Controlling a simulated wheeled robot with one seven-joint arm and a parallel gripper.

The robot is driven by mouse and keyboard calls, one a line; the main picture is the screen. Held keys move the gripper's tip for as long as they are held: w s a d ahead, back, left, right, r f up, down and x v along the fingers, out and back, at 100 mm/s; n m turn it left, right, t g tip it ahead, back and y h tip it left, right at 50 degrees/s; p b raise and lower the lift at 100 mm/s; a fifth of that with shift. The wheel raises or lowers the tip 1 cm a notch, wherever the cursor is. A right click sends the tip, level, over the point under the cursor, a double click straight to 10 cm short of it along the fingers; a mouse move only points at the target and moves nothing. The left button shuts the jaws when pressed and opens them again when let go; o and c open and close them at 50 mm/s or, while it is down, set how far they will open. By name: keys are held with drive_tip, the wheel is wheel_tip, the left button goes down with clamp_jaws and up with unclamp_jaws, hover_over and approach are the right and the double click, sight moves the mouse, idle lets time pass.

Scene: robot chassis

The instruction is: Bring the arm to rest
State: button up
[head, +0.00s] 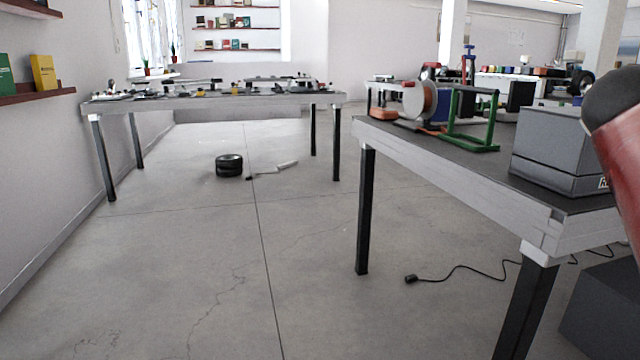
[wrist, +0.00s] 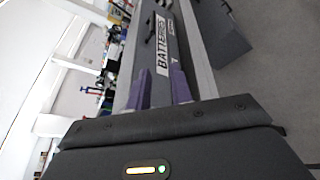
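My gripper (wrist: 159,80) shows in the wrist view, its two purple fingers standing apart with a gap between them. Nothing is held in the gap. A grey box with a white "BATTERIES" label (wrist: 163,45) lies beyond the fingertips, and I cannot tell the exact distance. In the head view, part of my arm (head: 622,150), red with a dark rounded joint, shows at the right edge. The gripper itself is outside the head view.
A grey box (head: 555,150) sits on the near right workbench (head: 450,180), beside a green stand (head: 472,125). A far table (head: 215,103) holds small parts. Tires (head: 229,166) and a cable (head: 455,270) lie on the floor. The floor at front left is clear.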

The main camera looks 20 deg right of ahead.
drive_tip(key=w+a+r+n+t+y+p, duration=0.1)
drive_tip(key=w+a+r+n+t+p, duration=0.1)
drive_tip(key=w+a+n+t, duration=0.6)
drive_tip(key=w+a+r+n+t+y+p, duration=0.15)
drive_tip(key=w+a+r+n+t, duration=0.35)
drive_tip(key=n, duration=0.8)
drive_tip(key=w+a+f+n+y+p, duration=0.2)
drive_tip(key=w+a+f+n+y, duration=0.25)
drive_tip(key=a+n, duration=0.4)
drive_tip(key=w+a+f+n+y+p, duration=0.1)
drive_tip(key=w+a+f+n+y, duration=0.3)
drive_tip(key=a+n, duration=0.4)
drive_tip(key=s+a+f+n+g+y+p, duration=0.1)
drive_tip(key=s+a+f+n+g+y, duration=0.2)
drive_tip(key=a+f+n, duration=0.35)
drive_tip(key=s+a+f+n+g+y+p, duration=0.2)
drive_tip(key=s+a+f+n+y, duration=0.1)
drive_tip(key=a+f+n, duration=0.4)
drive_tip(key=s+f+n+g+h+p, duration=0.1)
drive_tip(key=s+f+n+g, duration=0.4)
drive_tip(key=s+f+n, duration=0.3)
drive_tip(key=shift+s+d+f+n+g+h, duration=0.3)
drive_tip(key=shift+s+d+f+n+h, duration=0.1)
drive_tip(key=shift+n, duration=0.6)
